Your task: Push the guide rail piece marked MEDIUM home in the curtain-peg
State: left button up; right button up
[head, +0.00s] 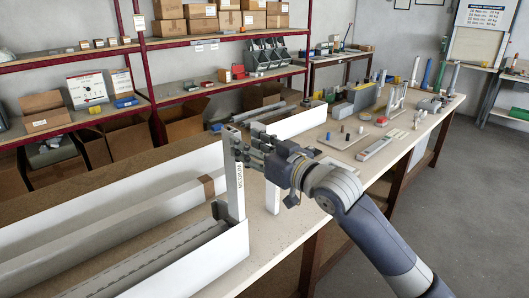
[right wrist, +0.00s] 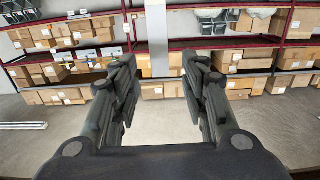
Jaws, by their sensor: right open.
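The guide rail piece marked MEDIUM (head: 235,180) is a tall, pale, narrow bar standing upright in the head view, with its lettering running along its length. Its foot is at the near end of a long white-walled channel; how deeply it sits there is hidden. I cannot make out the curtain-peg clearly. My right gripper (head: 247,151) is open, with its fingertips close beside the upper half of the bar; I cannot tell whether they touch. In the right wrist view the two fingers (right wrist: 160,88) are apart with nothing gripped. My left gripper is not in view.
A white panel (head: 272,196) stands just right of the bar, below my right wrist. The workbench (head: 330,172) stretches away to the right with a flat board (head: 346,140) and several small parts. Shelves with cartons (head: 168,28) stand behind.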

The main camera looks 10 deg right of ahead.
jog(key=shift+v, duration=2.65)
